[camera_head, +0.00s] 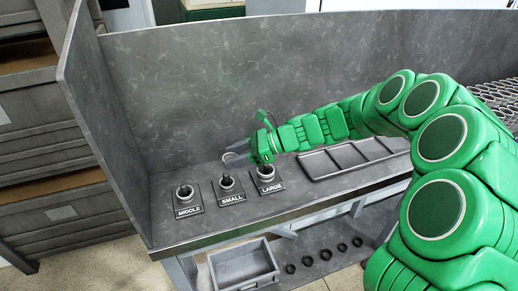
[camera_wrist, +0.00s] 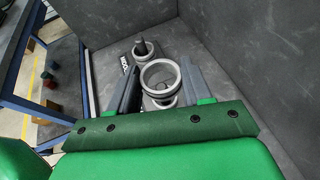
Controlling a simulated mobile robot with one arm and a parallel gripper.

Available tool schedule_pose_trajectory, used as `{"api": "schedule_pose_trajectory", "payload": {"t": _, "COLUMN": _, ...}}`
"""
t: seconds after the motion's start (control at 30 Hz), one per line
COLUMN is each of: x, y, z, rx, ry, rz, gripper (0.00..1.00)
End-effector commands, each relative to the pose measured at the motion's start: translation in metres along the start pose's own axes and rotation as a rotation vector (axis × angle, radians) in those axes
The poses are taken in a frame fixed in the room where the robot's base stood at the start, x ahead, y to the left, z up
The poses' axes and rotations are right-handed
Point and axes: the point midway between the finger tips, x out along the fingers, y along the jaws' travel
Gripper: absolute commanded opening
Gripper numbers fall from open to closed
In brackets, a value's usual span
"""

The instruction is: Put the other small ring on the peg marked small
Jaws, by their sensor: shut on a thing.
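My gripper (camera_head: 238,152) is shut on a small silver ring (camera_wrist: 147,84), which sits between its two fingers in the wrist view. In the head view the gripper is above and behind the peg marked SMALL (camera_head: 226,182), and the ring is apart from that peg. In the wrist view, a peg with a pale ring at its foot (camera_wrist: 165,102) shows below the held ring, partly hidden by it and the gripper. The peg marked MIDDLE (camera_head: 185,192) and the peg marked LARGE (camera_head: 267,173) stand either side, with rings around them.
A dark divided tray (camera_head: 318,165) lies right of the pegs on the grey bench. High grey walls (camera_head: 230,70) close the bench at the back and left. A grey bin (camera_head: 243,266) and several dark rings (camera_head: 325,254) are below the bench.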

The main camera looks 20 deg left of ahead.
Motion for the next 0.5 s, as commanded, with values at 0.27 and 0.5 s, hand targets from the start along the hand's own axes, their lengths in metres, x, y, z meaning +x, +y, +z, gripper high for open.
{"api": "schedule_pose_trajectory", "payload": {"t": 0.27, "x": 0.018, "y": 0.007, "z": 0.004, "rx": -0.012, "ry": -0.001, "rz": 0.030, "gripper": 0.17}}
{"api": "schedule_pose_trajectory", "payload": {"t": 0.5, "x": 0.021, "y": 0.006, "z": -0.005, "rx": -0.010, "ry": -0.001, "rz": 0.029, "gripper": 0.17}}
